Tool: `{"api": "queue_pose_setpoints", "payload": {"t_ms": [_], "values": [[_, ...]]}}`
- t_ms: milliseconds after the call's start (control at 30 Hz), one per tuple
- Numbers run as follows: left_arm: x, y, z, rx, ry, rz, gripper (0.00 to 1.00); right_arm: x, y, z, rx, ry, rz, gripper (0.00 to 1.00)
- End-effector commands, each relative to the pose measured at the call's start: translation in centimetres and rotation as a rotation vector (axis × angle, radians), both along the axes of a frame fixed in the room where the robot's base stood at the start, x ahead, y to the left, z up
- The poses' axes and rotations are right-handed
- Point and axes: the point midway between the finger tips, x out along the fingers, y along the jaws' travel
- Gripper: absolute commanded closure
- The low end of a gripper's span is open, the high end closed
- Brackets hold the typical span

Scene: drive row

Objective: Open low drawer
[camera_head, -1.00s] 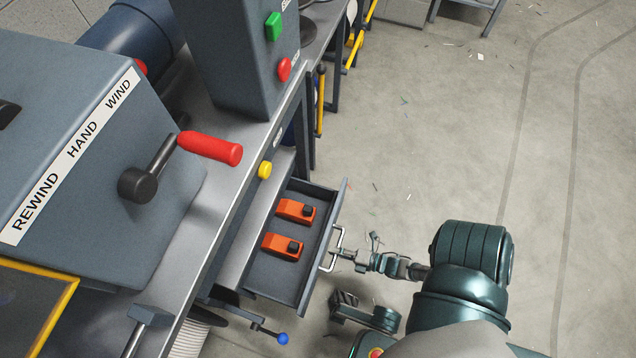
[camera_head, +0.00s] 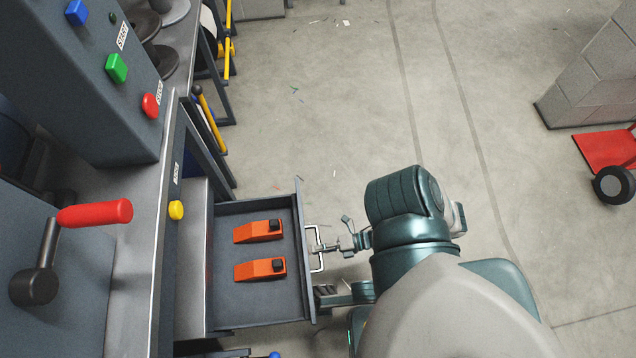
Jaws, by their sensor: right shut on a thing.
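The low drawer (camera_head: 250,303) stands pulled out from under the bench, with its grey tray showing. Two orange tools (camera_head: 260,269) with black knobs lie inside it. A silver bar handle (camera_head: 316,262) is on the drawer's front, at the right. My right gripper (camera_head: 322,247) is at this handle and shut on it; the fingers are small and partly hard to make out. Its dark green arm reaches in from the lower right. My left gripper is not in view.
The bench (camera_head: 150,185) carries a machine with a red-handled crank (camera_head: 95,212) and a control post with a green button (camera_head: 116,68). A yellow knob (camera_head: 176,210) sits on the bench front. Open floor (camera_head: 330,120) lies to the right. A red cart (camera_head: 605,150) stands at the far right.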

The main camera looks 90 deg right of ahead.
Motion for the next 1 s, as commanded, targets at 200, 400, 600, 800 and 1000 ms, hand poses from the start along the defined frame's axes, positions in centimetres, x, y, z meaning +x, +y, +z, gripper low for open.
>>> {"api": "queue_pose_setpoints", "payload": {"t_ms": [200,400,600,800,1000], "values": [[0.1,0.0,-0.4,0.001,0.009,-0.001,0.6,-0.5,0.6,-0.5,0.004,0.017,0.006,0.6],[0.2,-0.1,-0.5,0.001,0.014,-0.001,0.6,-0.3,0.3,-0.3,0.003,0.009,0.004,0.59],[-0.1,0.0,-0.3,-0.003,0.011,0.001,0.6,-0.9,0.2,-0.1,0.003,0.008,0.002,0.59],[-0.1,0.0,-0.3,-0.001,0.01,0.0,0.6,-4.5,-0.1,0.6,0.003,0.011,0.002,0.59],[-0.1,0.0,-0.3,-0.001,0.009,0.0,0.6,-8.8,-0.4,1.4,0.005,0.012,0.002,0.59]]}}
